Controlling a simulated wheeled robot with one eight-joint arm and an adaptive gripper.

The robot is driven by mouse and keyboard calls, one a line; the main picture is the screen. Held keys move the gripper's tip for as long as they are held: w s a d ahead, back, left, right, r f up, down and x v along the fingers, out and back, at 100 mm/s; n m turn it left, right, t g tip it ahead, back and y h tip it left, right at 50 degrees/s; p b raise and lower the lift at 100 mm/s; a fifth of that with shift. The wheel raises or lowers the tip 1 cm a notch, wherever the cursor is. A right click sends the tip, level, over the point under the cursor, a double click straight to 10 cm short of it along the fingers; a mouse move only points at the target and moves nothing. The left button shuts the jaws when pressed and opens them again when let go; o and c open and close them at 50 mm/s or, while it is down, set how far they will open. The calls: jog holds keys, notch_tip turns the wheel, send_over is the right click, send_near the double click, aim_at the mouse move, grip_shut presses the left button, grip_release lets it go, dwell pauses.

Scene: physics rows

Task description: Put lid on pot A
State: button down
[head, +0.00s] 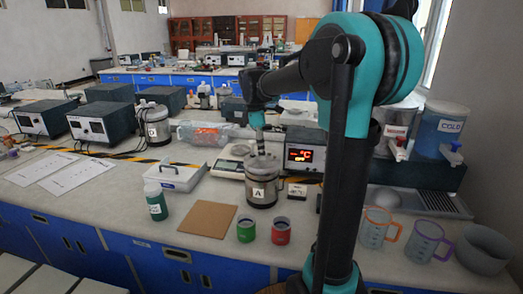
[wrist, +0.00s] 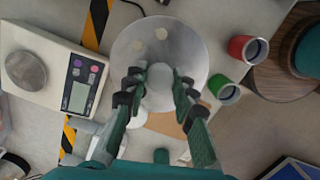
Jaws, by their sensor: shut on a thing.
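Pot A (head: 263,190) is a grey metal pot with a white "A" label, standing upright on the bench in the head view. The round grey lid (wrist: 187,47) fills the upper middle of the wrist view and hides the pot beneath it. My gripper (wrist: 158,78) is shut on the lid's pale round knob (wrist: 159,98), with one finger on each side. In the head view my gripper (head: 261,148) points down directly over the pot's top. The lid is at the pot's rim, but I cannot tell whether it rests fully on it.
A white scale (head: 232,166) stands close behind left of the pot. A red cup (head: 281,231) and a green cup (head: 246,230) stand in front. A brown board (head: 207,219) and a green bottle (head: 155,202) are left. A temperature display unit (head: 303,150) is behind right.

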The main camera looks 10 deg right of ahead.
jog(key=shift+f, duration=0.35)
dwell(0.7)
jog(key=c, duration=1.2)
grip_release()
jog(key=shift+o, duration=0.2)
jog(key=shift+r, duration=0.1)
jog(key=shift+r, duration=3.9)
